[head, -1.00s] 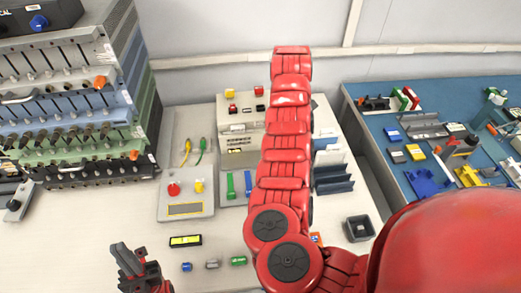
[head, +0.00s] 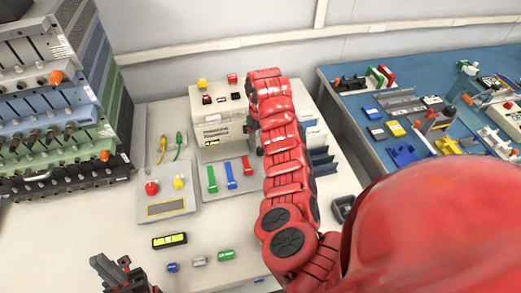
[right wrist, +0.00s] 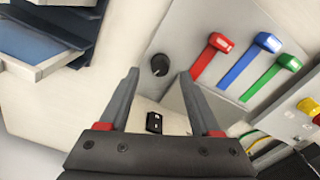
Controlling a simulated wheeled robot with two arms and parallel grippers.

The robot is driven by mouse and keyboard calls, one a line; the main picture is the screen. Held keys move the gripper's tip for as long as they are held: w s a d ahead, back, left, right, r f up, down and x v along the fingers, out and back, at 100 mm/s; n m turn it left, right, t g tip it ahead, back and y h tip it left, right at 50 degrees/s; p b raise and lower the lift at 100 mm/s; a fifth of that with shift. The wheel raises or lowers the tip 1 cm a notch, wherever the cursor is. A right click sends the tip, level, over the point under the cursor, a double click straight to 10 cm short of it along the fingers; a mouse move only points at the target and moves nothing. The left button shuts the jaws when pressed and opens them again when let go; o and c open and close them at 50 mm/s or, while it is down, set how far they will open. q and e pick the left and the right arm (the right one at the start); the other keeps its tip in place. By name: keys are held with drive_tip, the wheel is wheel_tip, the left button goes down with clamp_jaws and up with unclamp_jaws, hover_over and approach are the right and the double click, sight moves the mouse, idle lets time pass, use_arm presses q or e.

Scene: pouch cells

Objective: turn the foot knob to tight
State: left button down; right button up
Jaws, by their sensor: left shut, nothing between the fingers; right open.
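I cannot tell how far the knob is turned. In the head view my red right arm reaches over the beige box (head: 225,132) and hides its right side; the right fingers do not show there. My left gripper (head: 108,266) is shut and empty at the lower left, above the table.
Green, blue (head: 231,176) and red levers stand on a plate before the box. A panel (head: 165,208) with red and yellow buttons is left of them. Small battery-like parts (head: 199,261) lie in front. A rack stands left; a cluttered blue bench (head: 345,92) stands right.

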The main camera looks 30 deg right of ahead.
sight(261, 149)
drive_tip(key=shift+f, duration=1.95)
clamp_jaws()
